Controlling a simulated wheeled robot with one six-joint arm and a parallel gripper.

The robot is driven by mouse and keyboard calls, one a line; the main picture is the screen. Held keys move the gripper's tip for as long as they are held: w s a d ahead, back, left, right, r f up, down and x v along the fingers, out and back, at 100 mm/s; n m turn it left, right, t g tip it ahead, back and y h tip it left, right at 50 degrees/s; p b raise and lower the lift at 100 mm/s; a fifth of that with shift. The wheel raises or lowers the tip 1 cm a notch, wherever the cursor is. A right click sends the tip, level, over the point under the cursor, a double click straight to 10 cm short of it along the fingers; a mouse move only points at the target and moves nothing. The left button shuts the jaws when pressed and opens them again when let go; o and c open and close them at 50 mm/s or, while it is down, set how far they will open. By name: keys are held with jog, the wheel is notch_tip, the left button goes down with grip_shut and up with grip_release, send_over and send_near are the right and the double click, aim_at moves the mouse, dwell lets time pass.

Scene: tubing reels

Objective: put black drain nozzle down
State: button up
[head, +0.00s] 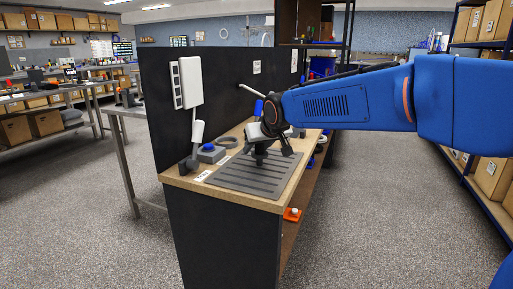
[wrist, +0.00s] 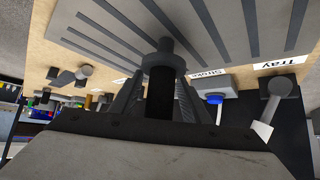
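The black drain nozzle (wrist: 160,75) is a dark cylinder with a wider grey collar. It sits between the two fingers of my gripper (wrist: 158,92) in the wrist view, and the fingers appear closed around it. In the head view my gripper (head: 264,150) points down over the grey ribbed tray (head: 240,182) on the wooden bench top, with the dark nozzle (head: 259,159) below it. The ribbed tray also fills the top of the wrist view (wrist: 120,48). I cannot tell whether the nozzle touches the tray.
A dark panel (head: 215,95) backs the bench.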

jog(key=shift+r, duration=0.1)
jog(key=shift+s+d+r, duration=0.1)
jog(key=shift+s+r, duration=0.15)
jog(key=shift+r, duration=0.05)
jog(key=v, duration=1.1)
jog(key=shift+s+d+r, duration=0.1)
jog(key=shift+s+d, duration=0.05)
